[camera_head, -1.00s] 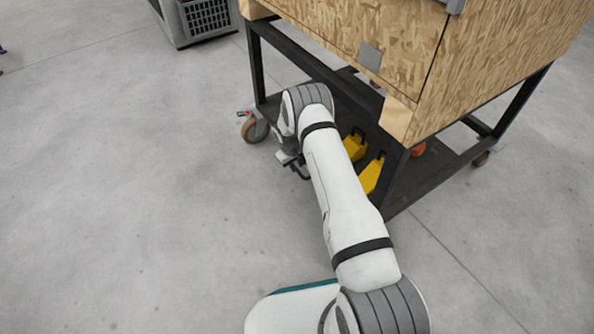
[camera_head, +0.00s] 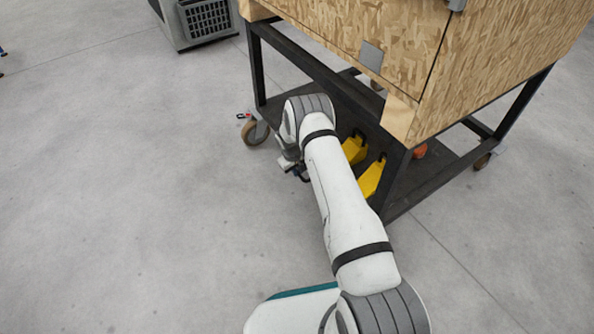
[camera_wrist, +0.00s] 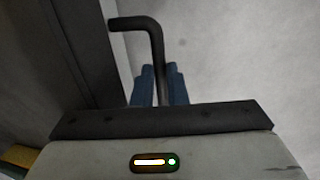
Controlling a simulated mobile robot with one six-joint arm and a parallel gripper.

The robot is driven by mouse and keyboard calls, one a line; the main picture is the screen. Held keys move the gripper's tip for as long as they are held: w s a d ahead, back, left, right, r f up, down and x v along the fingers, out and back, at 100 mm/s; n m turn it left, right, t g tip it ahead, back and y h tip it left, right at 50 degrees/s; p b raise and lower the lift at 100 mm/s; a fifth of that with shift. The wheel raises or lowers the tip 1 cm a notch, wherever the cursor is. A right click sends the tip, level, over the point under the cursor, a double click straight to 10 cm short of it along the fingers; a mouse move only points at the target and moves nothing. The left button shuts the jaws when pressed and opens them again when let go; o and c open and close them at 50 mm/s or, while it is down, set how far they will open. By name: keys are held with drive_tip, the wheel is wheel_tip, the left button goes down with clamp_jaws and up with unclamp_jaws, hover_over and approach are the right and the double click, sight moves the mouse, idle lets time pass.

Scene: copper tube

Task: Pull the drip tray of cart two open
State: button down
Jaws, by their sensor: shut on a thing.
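A black bent bar handle (camera_wrist: 140,23) shows in the wrist view, standing out over the grey floor. My gripper (camera_wrist: 160,80) has blue fingertips, one on each side of the bar, and is shut on it. In the head view my gripper (camera_head: 294,168) is mostly hidden under my wrist, low at the cart's near side. The cart (camera_head: 304,68) has a black frame and a wood-board box on top. I cannot clearly make out the drip tray; a dark surface (camera_wrist: 85,50) lies left of the handle in the wrist view.
Yellow items (camera_head: 372,178) and an orange item (camera_head: 420,151) sit on the cart's low shelf. A caster (camera_head: 256,131) stands at the cart's left corner. A grey crate (camera_head: 207,20) is at the back. The floor to the left is clear.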

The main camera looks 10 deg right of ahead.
drive_tip(key=s+a, duration=0.5)
drive_tip(key=a, duration=0.8)
drive_tip(key=s+a+b, duration=0.1)
drive_tip(key=s+a, duration=0.4)
drive_tip(key=a, duration=0.8)
drive_tip(key=shift+s, duration=0.4)
drive_tip(key=c, duration=1.7)
unclamp_jaws()
drive_tip(key=shift+s+a+r+p, duration=0.15)
drive_tip(key=shift+r+p, duration=0.4)
drive_tip(key=shift+r, duration=0.7)
drive_tip(key=shift+s+a+r+p, duration=0.1)
drive_tip(key=shift+a+r+p, duration=0.3)
drive_tip(key=shift+r, duration=0.9)
drive_tip(key=shift+s+a+r+p, duration=0.1)
drive_tip(key=shift+r+p, duration=0.55)
drive_tip(key=shift+r, duration=0.6)
drive_tip(key=shift+w+r, duration=0.1)
